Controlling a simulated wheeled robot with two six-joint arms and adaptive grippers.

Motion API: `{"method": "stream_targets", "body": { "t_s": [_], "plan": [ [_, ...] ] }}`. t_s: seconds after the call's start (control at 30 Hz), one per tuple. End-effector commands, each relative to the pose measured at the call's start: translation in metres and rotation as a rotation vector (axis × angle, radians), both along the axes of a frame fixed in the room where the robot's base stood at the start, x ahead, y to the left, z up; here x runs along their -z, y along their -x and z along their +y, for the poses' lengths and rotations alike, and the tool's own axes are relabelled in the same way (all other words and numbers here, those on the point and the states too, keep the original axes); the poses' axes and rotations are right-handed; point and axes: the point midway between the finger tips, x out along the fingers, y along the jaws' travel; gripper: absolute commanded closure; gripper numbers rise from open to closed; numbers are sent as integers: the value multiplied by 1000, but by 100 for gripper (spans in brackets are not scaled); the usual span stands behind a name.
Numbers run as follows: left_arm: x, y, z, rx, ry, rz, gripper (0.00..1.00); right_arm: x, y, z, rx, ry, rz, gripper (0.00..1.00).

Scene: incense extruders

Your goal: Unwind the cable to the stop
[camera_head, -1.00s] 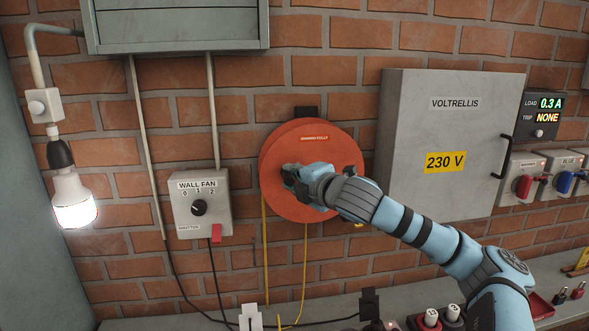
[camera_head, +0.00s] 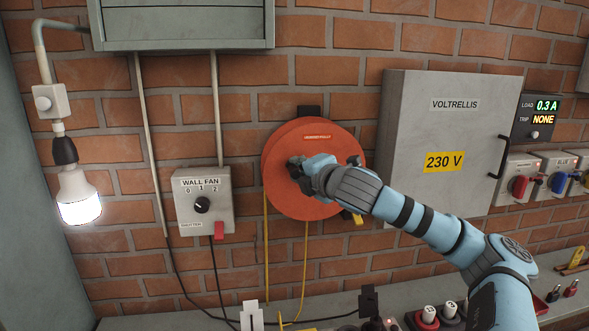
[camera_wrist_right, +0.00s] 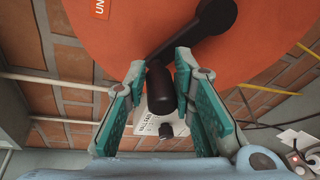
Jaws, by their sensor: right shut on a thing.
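The orange cable reel (camera_head: 335,140) hangs on the brick wall. Yellow cable (camera_head: 305,255) hangs down from it toward the bench. My right gripper (camera_head: 297,172) is in front of the reel's left half and covers the crank there. In the right wrist view, the black crank arm (camera_wrist_right: 182,38) runs from its hub on the reel to a dark handle (camera_wrist_right: 160,90). The handle is between the fingers of my right gripper (camera_wrist_right: 160,75), which is shut on it. The cable stop cannot be made out. My left gripper is out of view.
A grey 230 V cabinet (camera_head: 450,120) stands out from the wall right of the reel. The wall fan switch box (camera_head: 203,215) is to its left. Several plugs and sockets (camera_head: 428,314) lie along the bench below. A lit bulb (camera_head: 78,200) hangs at the far left.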

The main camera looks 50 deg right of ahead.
Motion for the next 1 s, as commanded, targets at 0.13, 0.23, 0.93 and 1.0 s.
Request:
{"method": "stream_targets", "body": {
  "t_s": [0.13,0.23,0.93,1.0],
  "plan": [
    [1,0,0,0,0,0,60,6,1,-3,15,-8,16,100],
    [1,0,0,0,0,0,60,6,1,-4,14,-7,15,100],
    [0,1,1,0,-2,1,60,-8,3,-8,31,-10,11,59],
    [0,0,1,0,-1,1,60,-20,4,-8,28,-13,8,59]
  ]
}}
